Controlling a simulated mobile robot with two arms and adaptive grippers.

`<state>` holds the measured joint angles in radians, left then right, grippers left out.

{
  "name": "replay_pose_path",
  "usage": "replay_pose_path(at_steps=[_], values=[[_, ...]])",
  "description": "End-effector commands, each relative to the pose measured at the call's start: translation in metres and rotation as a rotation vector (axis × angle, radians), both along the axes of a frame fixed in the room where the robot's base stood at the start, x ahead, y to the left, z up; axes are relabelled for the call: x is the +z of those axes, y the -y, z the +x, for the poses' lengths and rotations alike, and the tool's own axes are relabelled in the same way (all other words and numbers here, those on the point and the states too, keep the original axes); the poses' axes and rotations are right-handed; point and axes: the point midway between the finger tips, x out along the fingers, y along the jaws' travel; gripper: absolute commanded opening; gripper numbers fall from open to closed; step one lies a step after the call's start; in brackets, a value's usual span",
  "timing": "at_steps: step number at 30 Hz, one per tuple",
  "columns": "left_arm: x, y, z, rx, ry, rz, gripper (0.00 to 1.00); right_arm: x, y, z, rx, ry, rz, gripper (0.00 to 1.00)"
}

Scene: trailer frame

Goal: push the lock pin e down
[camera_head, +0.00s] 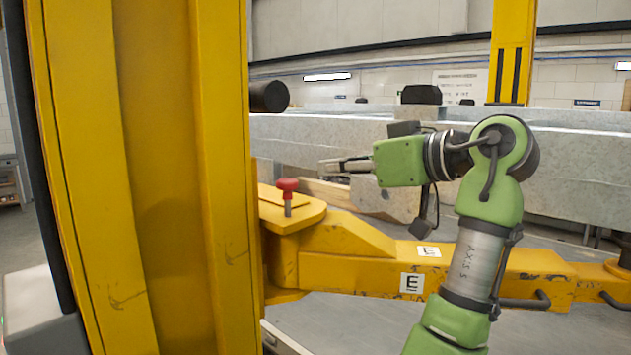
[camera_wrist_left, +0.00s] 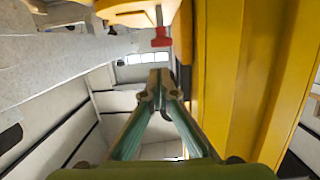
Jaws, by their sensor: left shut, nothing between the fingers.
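The lock pin e (camera_head: 288,186) has a red knob on a short grey shaft. It stands upright on the yellow plate (camera_head: 296,213) of the arm marked E, with part of its shaft showing between knob and plate. My left gripper (camera_head: 324,166) is shut and empty. It points left, a little above and to the right of the red knob, apart from it. In the left wrist view the closed fingertips (camera_wrist_left: 159,77) show close below the red knob (camera_wrist_left: 160,38) in the picture, with a gap between. My right gripper is not in view.
A large yellow column (camera_head: 150,180) fills the left side, close to the pin. A yellow arm with an E label (camera_head: 411,282) runs right from it. Grey beams (camera_head: 570,170) lie behind my left arm. A black cylinder (camera_head: 269,96) sticks out from the column above the pin.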

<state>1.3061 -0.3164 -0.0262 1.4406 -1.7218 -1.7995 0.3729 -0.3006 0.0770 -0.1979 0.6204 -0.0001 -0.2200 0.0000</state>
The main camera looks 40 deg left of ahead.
Motion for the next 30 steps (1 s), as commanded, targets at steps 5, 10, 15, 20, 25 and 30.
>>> replay_pose_path(at_steps=[5,10,15,20,25,30], values=[[0.004,0.023,-0.001,-0.003,0.002,0.001,0.00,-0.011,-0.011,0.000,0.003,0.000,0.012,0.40],[0.007,0.030,-0.002,-0.001,0.001,0.001,0.00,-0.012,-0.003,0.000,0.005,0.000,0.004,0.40],[0.007,0.030,-0.002,-0.001,0.001,0.001,0.00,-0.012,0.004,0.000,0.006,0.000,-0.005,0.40],[0.007,0.030,-0.002,-0.001,0.001,0.001,0.00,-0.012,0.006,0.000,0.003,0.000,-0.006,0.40],[0.007,0.030,-0.002,-0.001,0.001,0.001,0.00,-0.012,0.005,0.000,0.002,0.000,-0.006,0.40],[0.007,0.030,-0.002,-0.002,0.001,0.001,0.00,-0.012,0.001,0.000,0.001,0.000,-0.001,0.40]])
